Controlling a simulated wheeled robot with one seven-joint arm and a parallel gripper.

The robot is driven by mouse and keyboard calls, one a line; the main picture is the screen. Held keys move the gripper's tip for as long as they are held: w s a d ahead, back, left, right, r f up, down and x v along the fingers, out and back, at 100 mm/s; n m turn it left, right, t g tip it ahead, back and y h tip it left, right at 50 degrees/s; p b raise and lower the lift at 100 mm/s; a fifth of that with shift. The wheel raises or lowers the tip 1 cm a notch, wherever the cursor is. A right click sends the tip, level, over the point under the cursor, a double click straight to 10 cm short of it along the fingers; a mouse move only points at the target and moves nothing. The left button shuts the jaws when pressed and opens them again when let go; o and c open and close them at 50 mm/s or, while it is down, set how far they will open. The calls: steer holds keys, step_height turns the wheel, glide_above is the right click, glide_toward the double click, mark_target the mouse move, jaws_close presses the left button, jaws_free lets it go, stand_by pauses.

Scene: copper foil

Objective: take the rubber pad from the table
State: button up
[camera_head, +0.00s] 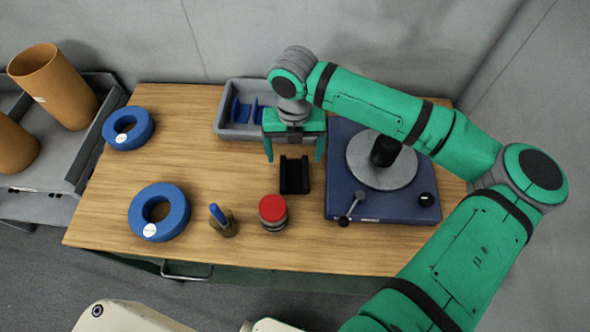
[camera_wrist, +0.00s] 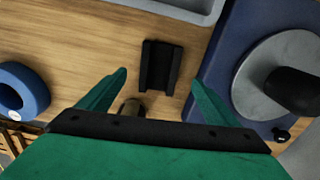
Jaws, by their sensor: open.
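The black channel-shaped piece, which I take to be the rubber pad (camera_head: 294,176), lies on the wooden table between the grey tray and the red-capped jar. It also shows in the wrist view (camera_wrist: 160,66), dark, with raised sides and a lower middle. My gripper (camera_head: 294,158) is open and empty, pointing down above the pad. In the wrist view the pad appears between and slightly beyond the two green fingertips (camera_wrist: 159,77). The fingers do not appear to touch it; the exact height gap is hard to judge.
A blue turntable device (camera_head: 382,208) stands close right of the pad. A grey tray (camera_head: 232,131) with blue pieces is behind.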

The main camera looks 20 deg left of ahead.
mark_target(294, 175)
steer(key=shift+s+d+f, duration=0.1)
steer(key=shift+s+f, duration=0.1)
steer(key=shift+f, duration=0.3)
steer(key=shift+s+f, duration=0.15)
steer(key=shift+f, duration=0.35)
step_height(294, 175, down, 5)
steer(key=c, duration=1.2)
